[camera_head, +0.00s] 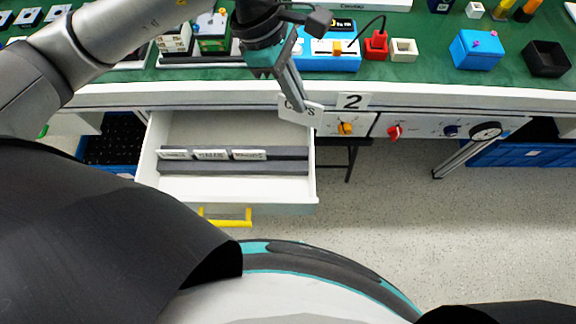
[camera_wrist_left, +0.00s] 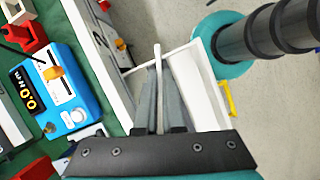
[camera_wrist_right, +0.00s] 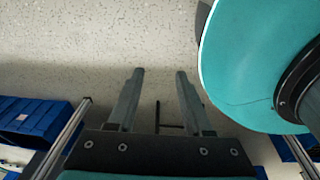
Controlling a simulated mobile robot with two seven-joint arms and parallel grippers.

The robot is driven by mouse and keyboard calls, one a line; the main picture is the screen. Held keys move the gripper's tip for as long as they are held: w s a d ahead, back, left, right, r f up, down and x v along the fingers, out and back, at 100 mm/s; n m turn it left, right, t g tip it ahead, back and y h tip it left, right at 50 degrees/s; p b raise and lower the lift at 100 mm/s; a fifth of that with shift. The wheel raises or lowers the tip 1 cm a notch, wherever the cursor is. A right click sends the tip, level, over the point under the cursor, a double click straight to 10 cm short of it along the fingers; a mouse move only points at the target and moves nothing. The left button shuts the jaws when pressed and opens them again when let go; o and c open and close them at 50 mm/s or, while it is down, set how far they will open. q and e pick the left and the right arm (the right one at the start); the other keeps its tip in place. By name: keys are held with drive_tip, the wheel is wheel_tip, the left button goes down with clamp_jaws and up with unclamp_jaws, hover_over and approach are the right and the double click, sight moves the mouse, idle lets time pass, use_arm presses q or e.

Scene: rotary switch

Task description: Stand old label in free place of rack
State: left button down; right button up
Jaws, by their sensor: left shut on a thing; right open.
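A white label (camera_head: 300,110) with dark lettering, partly covered, is held in my left gripper (camera_head: 289,103). In the left wrist view the label (camera_wrist_left: 158,60) is a thin white edge between the shut fingers (camera_wrist_left: 160,82). It is above the right rear corner of the open drawer. The dark grey rack (camera_head: 232,168) lies across the drawer and holds three white labels (camera_head: 212,154) in its left and middle part. Its right end (camera_head: 287,153) is bare. My right gripper (camera_wrist_right: 158,78) is open and empty over the floor, outside the head view.
The open white drawer (camera_head: 230,190) has a yellow handle (camera_head: 228,220). Above it is the green bench (camera_head: 425,50) with a blue meter box (camera_head: 330,60). A panel with knobs (camera_head: 440,127) and a "2" sign (camera_head: 353,101) are at the right.

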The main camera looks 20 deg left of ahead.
use_arm(q)
wheel_tip(320, 180, down, 2)
drive_tip(key=a+n+t+b, duration=0.1)
drive_tip(key=a+n, duration=0.1)
drive_tip(key=n, duration=0.2)
drive_tip(key=b, duration=0.5)
hover_over(286, 149)
drive_tip(key=s, duration=0.3)
wheel_tip(286, 149, down, 16)
drive_tip(key=shift+a+b+x, duration=0.2)
drive_tip(key=shift+b+x, duration=0.15)
drive_tip(key=shift+x, duration=0.5)
drive_tip(key=shift+a+b+x, duration=0.15)
drive_tip(key=shift+b+x, duration=0.15)
drive_tip(key=shift+x, duration=0.6)
drive_tip(key=shift+w+f, duration=0.15)
drive_tip(key=shift+f, duration=0.35)
use_arm(e)
drive_tip(key=w+a+r, duration=0.5)
drive_tip(key=w, duration=0.5)
drive_tip(key=shift+w+a+y, duration=0.3)
drive_tip(key=shift+w+a, duration=0.05)
drive_tip(key=shift+a, duration=0.05)
use_arm(q)
drive_tip(key=shift+f, duration=0.1)
use_arm(e)
drive_tip(key=shift+w+r, duration=0.1)
drive_tip(key=shift+r, duration=0.05)
